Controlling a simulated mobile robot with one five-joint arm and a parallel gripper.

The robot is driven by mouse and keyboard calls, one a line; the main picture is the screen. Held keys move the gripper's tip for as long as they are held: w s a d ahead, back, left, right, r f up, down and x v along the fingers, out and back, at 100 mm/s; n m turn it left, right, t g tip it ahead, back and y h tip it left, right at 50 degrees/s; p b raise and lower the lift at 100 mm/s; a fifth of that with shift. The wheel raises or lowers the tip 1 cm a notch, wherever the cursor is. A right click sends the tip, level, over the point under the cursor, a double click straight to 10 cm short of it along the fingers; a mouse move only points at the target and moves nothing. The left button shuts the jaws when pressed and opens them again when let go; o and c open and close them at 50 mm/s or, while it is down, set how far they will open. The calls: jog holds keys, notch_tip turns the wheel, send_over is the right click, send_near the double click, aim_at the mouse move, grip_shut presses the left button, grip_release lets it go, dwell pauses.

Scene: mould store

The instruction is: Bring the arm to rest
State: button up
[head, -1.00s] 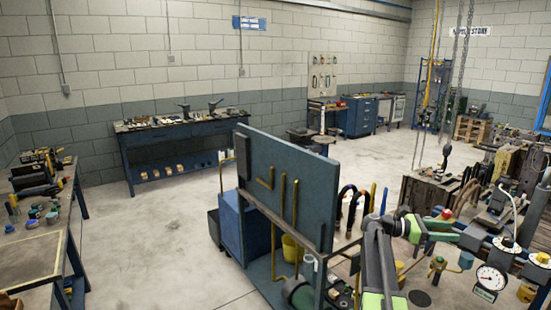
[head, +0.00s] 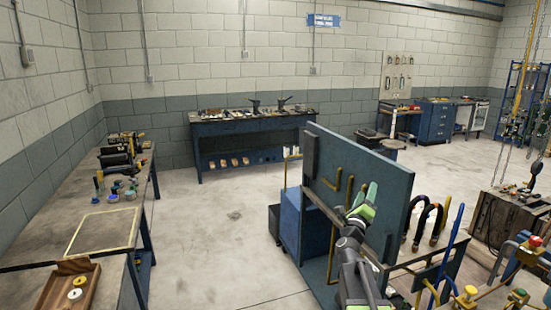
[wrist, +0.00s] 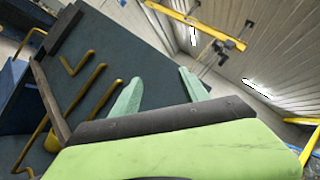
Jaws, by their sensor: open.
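My gripper (head: 363,200) is at the end of my raised arm, in front of the blue upright panel of a cart in the head view. In the wrist view my gripper (wrist: 160,92) shows two pale green fingers spread apart, with nothing between them. The blue panel (head: 385,192) with yellow hooks stands behind the fingers, and it also fills the left of the wrist view (wrist: 110,45). I cannot tell how far the fingers are from the panel.
A workbench (head: 110,228) with a yellow-outlined mat runs along the left. A blue bench (head: 255,133) stands at the back wall. Dark hoses (head: 428,215) and valves crowd the right. The concrete floor (head: 225,220) between the left bench and the cart is clear.

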jog(key=s+a+f+n+g+y, duration=0.1)
jog(key=a+f+n+g+y, duration=0.1)
jog(key=a+f+n+y, duration=0.55)
jog(key=a+f+n+g+y, duration=0.1)
jog(key=a+f+n+y, duration=0.35)
jog(key=a+n, duration=0.6)
jog(key=s+a+f+n+g+y, duration=0.1)
jog(key=s+a+f+n+g, duration=0.45)
jog(key=s+f, duration=0.4)
jog(key=s+d+f+n+g+h, duration=0.1)
jog(key=s+d+f+n+g, duration=0.1)
jog(key=s, duration=0.7)
jog(key=s+d+f+n+g+h, duration=0.1)
jog(key=s+d+f+n+g, duration=0.2)
jog(key=s+f+n+g, duration=0.2)
jog(key=s+f+g, duration=0.2)
jog(key=s+g, duration=0.1)
jog(key=s, duration=0.1)
jog(key=shift+s+d+f, duration=0.2)
jog(key=shift+d+f, duration=0.1)
jog(key=shift+d, duration=0.05)
jog(key=shift+n, duration=0.25)
